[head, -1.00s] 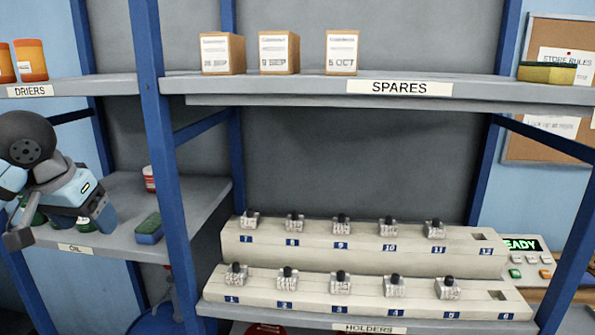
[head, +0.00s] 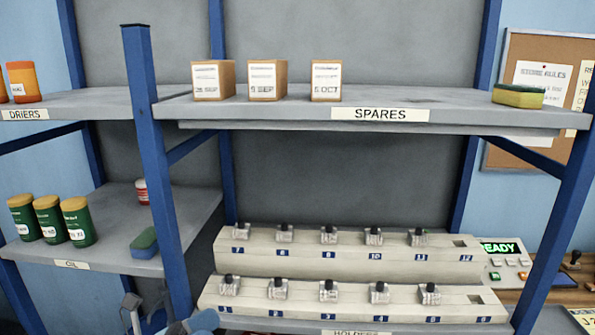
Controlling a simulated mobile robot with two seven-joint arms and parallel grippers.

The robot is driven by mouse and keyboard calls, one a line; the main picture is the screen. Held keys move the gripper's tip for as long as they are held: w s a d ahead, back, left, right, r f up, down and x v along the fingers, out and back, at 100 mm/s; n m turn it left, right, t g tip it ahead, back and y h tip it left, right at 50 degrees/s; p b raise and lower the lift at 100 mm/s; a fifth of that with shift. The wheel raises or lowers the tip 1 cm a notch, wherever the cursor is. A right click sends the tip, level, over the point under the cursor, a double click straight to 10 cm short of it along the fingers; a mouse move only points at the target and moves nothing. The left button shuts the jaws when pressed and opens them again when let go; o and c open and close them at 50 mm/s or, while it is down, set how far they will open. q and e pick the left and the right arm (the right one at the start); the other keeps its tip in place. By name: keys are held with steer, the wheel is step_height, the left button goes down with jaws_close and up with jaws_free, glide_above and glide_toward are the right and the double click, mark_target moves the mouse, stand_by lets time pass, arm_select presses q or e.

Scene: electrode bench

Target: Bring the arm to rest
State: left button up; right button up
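Only a piece of my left arm (head: 204,321) shows in the head view, light blue and grey, at the bottom edge below the left shelf post. A grey piece beside it, which looks like part of my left gripper (head: 133,303), is cut off by the frame, and I cannot see whether its fingers are open or shut. It is below the OIL shelf (head: 190,215), clear of the bottles. My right gripper is out of view.
Green bottles (head: 78,222), a red-and-white tin (head: 142,191) and a blue-green sponge (head: 144,243) stand on the OIL shelf. Two holder racks (head: 350,258) (head: 345,300) carry small dark-topped electrodes. Boxes (head: 267,80) and a yellow-green sponge (head: 518,96) sit on the SPARES shelf. Blue posts (head: 157,180) frame the shelves.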

arm_select(q)
steer(key=s+a+f+n+t+y+p, duration=0.15)
steer(key=f+n+t+y, duration=0.45)
steer(key=n, duration=0.7)
steer(key=s+a+f+n+t+y, duration=0.1)
steer(key=a+f+n+t+y, duration=0.2)
steer(key=f+n+y, duration=0.8)
steer(key=s+f+n+g+p, duration=0.1)
steer(key=s+f+n+g, duration=0.5)
steer(key=s+f+n, duration=0.7)
steer(key=s+n, duration=0.1)
steer(key=n, duration=0.2)
steer(key=shift+n+y, duration=0.4)
